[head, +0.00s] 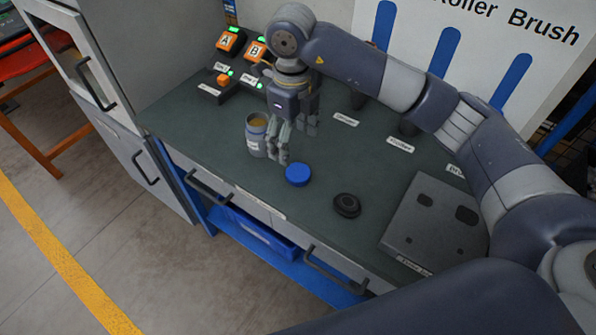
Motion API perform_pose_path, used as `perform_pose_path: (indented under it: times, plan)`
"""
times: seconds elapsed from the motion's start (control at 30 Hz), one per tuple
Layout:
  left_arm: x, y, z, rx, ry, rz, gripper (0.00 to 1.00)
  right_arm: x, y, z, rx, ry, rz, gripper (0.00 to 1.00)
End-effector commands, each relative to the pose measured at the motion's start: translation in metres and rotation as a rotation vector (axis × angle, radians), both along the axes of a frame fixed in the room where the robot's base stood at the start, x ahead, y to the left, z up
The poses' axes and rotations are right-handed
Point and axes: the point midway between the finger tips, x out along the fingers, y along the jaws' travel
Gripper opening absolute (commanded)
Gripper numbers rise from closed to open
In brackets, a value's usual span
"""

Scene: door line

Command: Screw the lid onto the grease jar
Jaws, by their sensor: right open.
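The grease jar (255,142) stands upright and uncovered on the dark green bench top, with a yellowish-brown filling showing at its mouth. The blue lid (298,174) lies flat on the bench to the right and in front of the jar, apart from it. My right gripper (280,160) points down between the jar and the lid, close beside the jar. It is open and holds nothing that I can see. Whether a finger touches the jar I cannot tell. My left gripper is not in view.
A black round part (346,205) lies right of the lid. A grey plate with cutouts (435,222) lies at the right. Control boxes with orange tops marked A and B (240,45) stand at the back left. Drawer handles (208,188) stick out along the front.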

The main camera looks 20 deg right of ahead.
Motion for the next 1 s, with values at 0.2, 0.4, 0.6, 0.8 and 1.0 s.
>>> perform_pose_path:
  times: [0.2,0.4,0.6,0.8,1.0]
  plan:
    - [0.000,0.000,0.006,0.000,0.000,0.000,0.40,-0.001,0.000,-0.021,0.001,0.006,-0.001,0.73]
    - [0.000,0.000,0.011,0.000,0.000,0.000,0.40,-0.001,0.000,-0.049,0.003,0.003,0.000,0.73]
    - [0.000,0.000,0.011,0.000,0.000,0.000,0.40,0.000,0.000,-0.057,0.004,0.000,0.002,0.73]
    - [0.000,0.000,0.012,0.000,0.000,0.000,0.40,0.000,0.000,-0.057,0.003,0.001,0.002,0.73]
    - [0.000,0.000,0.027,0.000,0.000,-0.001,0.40,-0.002,-0.008,-0.076,0.001,0.006,-0.001,0.73]
